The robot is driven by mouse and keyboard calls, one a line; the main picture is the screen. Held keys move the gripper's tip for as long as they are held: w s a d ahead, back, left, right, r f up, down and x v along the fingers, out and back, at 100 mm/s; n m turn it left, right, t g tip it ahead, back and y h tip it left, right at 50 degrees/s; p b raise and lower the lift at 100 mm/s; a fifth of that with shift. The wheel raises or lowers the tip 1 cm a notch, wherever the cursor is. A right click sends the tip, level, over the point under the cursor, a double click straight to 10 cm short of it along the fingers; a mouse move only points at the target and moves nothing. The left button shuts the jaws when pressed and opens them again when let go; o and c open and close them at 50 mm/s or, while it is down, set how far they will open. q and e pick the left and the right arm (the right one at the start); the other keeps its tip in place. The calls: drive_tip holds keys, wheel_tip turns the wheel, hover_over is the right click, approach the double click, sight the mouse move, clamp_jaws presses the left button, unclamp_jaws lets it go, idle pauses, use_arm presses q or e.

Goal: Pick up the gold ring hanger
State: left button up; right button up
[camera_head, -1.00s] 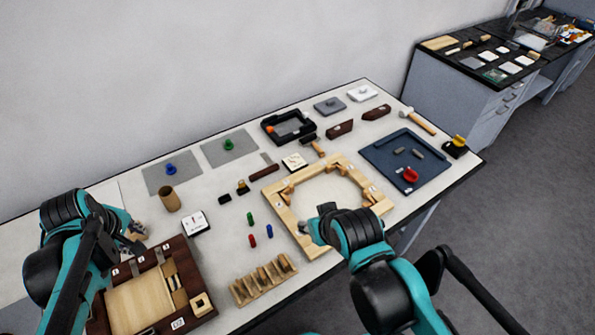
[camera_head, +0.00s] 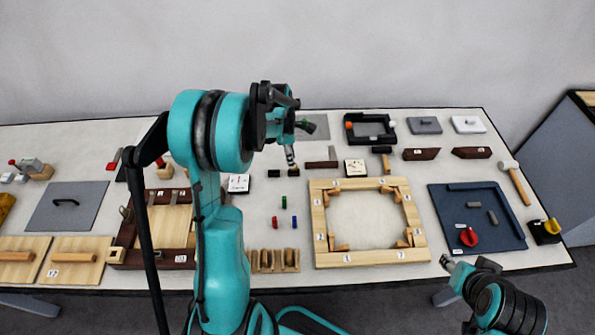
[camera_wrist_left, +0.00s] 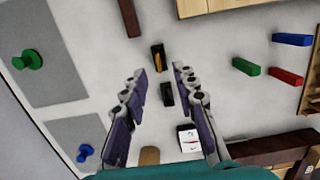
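The gold ring hanger (camera_wrist_left: 158,56) is a small gold piece on a dark block, ahead of my left fingertips in the left wrist view. In the head view the hanger (camera_head: 294,172) is small and lies just below my left gripper (camera_head: 290,155). My left gripper (camera_wrist_left: 160,76) is open and empty in the left wrist view, its fingers spread to either side of the line to the hanger. A plain black block (camera_wrist_left: 167,94) sits close beside the hanger, between the fingers in that view. My right gripper (camera_head: 447,262) is at the lower right, its fingers too small to read.
Small green (camera_wrist_left: 245,66), red (camera_wrist_left: 285,77) and blue (camera_wrist_left: 292,40) blocks lie to the right in the wrist view. A wooden frame (camera_head: 368,259) stands right of the hanger. A white dial card (camera_head: 239,184) is at its left. Bare table surrounds the small blocks.

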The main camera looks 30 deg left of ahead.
sight(294, 170)
use_arm(q)
drive_tip(key=f, duration=0.3)
drive_tip(key=f+b, duration=0.1)
drive_tip(key=shift+w+d+f, duration=0.15)
drive_tip(key=shift+w+d, duration=0.1)
drive_tip(key=shift+d, duration=0.05)
drive_tip(key=shift+c, duration=0.2)
clamp_jaws()
